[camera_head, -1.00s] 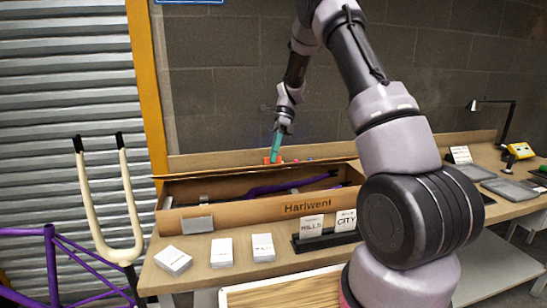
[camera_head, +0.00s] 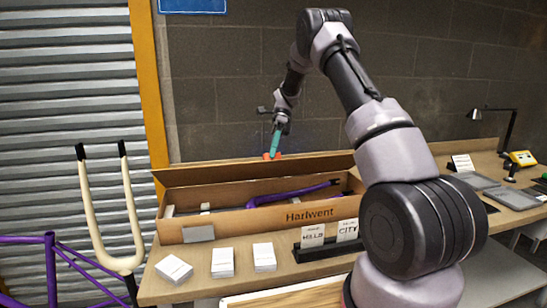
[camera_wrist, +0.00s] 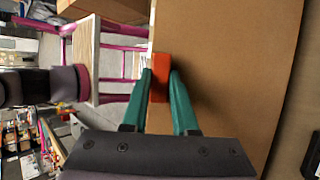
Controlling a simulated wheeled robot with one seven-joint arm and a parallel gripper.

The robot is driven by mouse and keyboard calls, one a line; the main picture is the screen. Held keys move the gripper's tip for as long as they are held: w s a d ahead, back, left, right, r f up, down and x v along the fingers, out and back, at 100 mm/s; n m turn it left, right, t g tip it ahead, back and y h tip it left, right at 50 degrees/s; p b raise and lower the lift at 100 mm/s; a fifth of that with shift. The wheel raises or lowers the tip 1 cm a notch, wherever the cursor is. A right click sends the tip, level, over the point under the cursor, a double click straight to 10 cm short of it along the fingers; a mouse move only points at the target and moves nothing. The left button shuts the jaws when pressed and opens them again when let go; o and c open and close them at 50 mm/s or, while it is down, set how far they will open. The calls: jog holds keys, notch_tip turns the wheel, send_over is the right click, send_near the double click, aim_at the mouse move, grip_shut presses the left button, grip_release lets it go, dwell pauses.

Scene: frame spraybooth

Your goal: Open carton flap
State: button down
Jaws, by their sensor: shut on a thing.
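The long cardboard carton marked "Harlwent" (camera_head: 262,221) sits on the workbench with a purple frame part (camera_head: 290,194) inside. Its rear flap (camera_head: 250,170) stands raised along the back edge. My gripper (camera_head: 272,155) has green fingers and is at the flap's top edge. In the wrist view my gripper (camera_wrist: 160,84) is shut on an orange-red tab (camera_wrist: 161,80) at the edge of the brown cardboard flap (camera_wrist: 225,70). The tab also shows between the fingertips in the head view.
Several white cards or boxes (camera_head: 222,263) lie in front of the carton. A black card stand (camera_head: 325,246) holds two signs. A cream fork (camera_head: 109,262) and purple frame (camera_head: 50,270) stand at left. A lamp (camera_head: 497,113) and grey trays are at right. The wall is behind.

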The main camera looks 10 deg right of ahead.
jog(key=shift+w+r, duration=0.1)
jog(key=shift+w, duration=0.15)
jog(key=shift+w+r+g, duration=0.7)
jog(key=shift+w, duration=0.25)
grip_release()
jog(key=w+r, duration=0.4)
jog(key=w, duration=0.1)
jog(key=shift+w+r, duration=0.15)
jog(key=shift+r, duration=0.15)
dwell(0.7)
jog(key=s+r, duration=0.5)
jog(key=r, duration=0.1)
jog(key=shift+s, duration=0.25)
dwell(0.6)
